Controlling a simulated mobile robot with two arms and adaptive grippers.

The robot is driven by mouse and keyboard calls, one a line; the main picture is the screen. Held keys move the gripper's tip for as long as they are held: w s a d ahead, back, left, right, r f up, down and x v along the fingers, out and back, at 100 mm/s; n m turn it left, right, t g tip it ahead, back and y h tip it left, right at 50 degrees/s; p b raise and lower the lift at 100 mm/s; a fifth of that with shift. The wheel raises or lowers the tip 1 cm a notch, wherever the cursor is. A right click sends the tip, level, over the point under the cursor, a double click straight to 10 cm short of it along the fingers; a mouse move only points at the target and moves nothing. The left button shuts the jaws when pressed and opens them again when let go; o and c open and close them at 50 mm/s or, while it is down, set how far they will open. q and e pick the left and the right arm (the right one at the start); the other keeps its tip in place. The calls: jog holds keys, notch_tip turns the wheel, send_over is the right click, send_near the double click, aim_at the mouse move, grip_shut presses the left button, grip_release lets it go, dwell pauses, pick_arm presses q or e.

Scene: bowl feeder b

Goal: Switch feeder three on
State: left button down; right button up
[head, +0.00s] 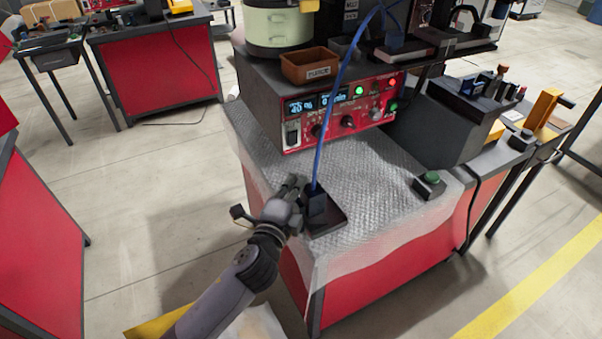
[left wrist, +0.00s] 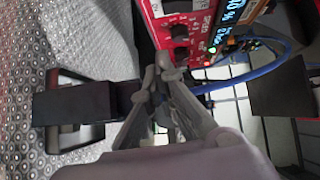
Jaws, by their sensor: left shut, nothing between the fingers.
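The feeder's red control panel (head: 334,138) faces me on a grey unit on the bench. It has a lit display (head: 301,106), a black-and-white rocker switch (head: 293,133), black knobs (head: 347,122) and lit green and red lamps. I cannot read a feeder number or tell the rocker's position. My left gripper (head: 293,184) is shut and empty, low over the bench's front left, apart from the panel. In the left wrist view, the left fingertips (left wrist: 165,67) point toward the red panel (left wrist: 170,32), with a knob (left wrist: 180,31) just beyond. My right gripper is not in view.
A black block (head: 317,208) with a blue cable stands right beside the left gripper. A box with a green button (head: 431,178) sits at right on the bubble-textured mat (head: 375,190). A brown bin (head: 310,66) and a pale green bowl (head: 279,27) stand above the panel.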

pick_arm(q)
jog(key=v, duration=0.3)
jog(key=shift+s+f, duration=0.15)
jog(key=shift+s, duration=0.05)
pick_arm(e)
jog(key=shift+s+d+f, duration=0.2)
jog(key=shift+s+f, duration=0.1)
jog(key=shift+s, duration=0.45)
